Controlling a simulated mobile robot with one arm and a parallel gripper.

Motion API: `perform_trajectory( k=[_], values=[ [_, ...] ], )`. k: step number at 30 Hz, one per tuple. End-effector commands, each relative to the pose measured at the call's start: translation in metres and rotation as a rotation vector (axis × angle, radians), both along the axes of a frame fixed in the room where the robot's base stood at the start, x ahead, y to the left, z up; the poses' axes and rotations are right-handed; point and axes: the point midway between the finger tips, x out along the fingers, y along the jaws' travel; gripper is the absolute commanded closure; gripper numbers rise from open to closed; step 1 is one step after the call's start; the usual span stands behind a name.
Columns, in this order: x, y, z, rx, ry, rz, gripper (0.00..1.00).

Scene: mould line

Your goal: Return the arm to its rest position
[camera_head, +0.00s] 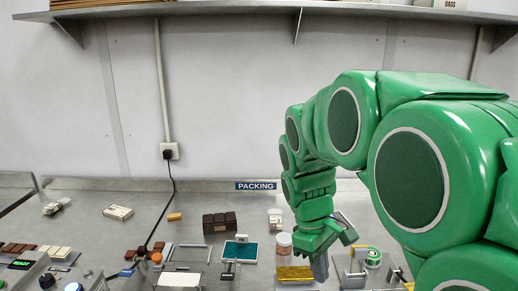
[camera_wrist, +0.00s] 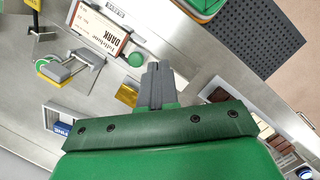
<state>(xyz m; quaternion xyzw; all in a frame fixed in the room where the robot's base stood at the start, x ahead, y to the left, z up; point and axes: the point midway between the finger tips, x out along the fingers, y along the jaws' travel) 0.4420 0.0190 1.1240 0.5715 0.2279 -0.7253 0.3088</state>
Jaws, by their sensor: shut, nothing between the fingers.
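My green arm comes in from the right of the head view and bends down over the bench. My gripper (camera_head: 333,250) hangs low over the right part of the bench, close to a gold block (camera_head: 294,273) and a small round green-topped tin (camera_head: 373,258). In the wrist view my gripper (camera_wrist: 155,70) has its grey fingers together, with nothing between them. A gold piece (camera_wrist: 128,94) and a round green lid (camera_wrist: 135,60) show beside the fingers there. How high the fingertips are above the bench is hard to tell.
A shelf (camera_head: 240,14) runs along the wall above. A dark brown block (camera_head: 220,223), a teal tray (camera_head: 241,250) and a jar (camera_head: 284,240) stand left of my gripper. The wrist view shows a box marked DARK (camera_wrist: 98,30), a grey fixture (camera_wrist: 70,66) and a black perforated mat (camera_wrist: 262,35).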

Motion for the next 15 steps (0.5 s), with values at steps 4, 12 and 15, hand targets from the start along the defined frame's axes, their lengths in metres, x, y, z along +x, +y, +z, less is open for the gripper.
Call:
perform_trajectory(
  k=[4, 12, 15],
  values=[
    [-0.036, -0.008, 0.002, 0.012, -0.02, -0.118, 1.0],
    [-0.099, -0.018, -0.001, 0.028, -0.042, -0.332, 1.0],
    [-0.122, -0.019, -0.003, 0.035, -0.051, -0.414, 1.0]
  ],
)
